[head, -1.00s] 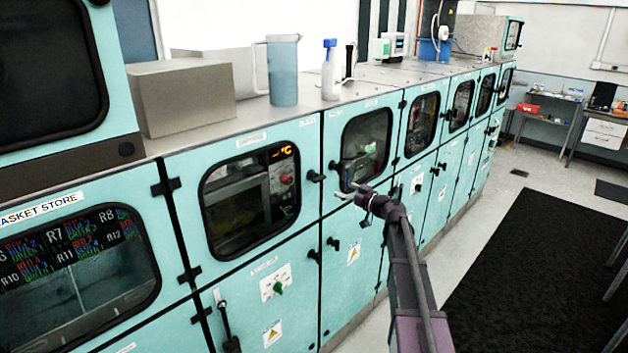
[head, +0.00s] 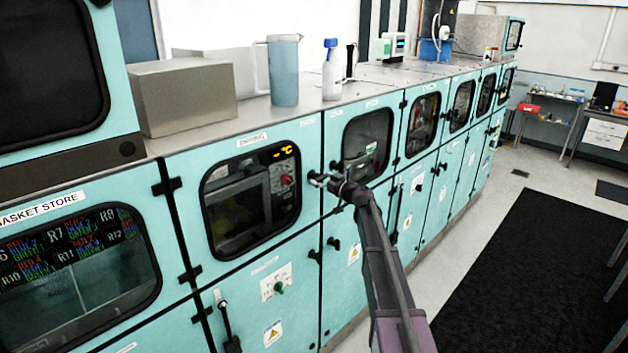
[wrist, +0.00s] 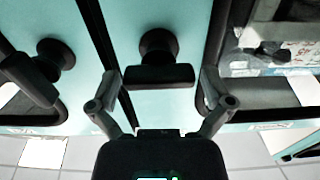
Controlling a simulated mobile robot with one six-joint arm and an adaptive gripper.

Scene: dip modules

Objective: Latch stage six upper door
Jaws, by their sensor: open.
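Two upper teal doors with dark windows are nearest my gripper (head: 322,181) in the head view: a left one (head: 308,145) with a lit yellow display, and a right one (head: 345,112). Their labels are too small to read, so I cannot tell which is stage six. In the wrist view my gripper (wrist: 160,82) is open. A black latch handle (wrist: 160,77) lies crosswise between its two fingers in the picture, with a gap on each side. A second black latch (wrist: 35,72) is at the left. In the head view my gripper hides part of the latch area.
Lower doors with black latches (head: 333,243) and a switch panel (head: 277,283) are below. A jug (head: 284,72), a bottle (head: 331,75) and a metal box (head: 182,97) stand on the cabinet top. The floor with its dark mat (head: 520,260) is open at right.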

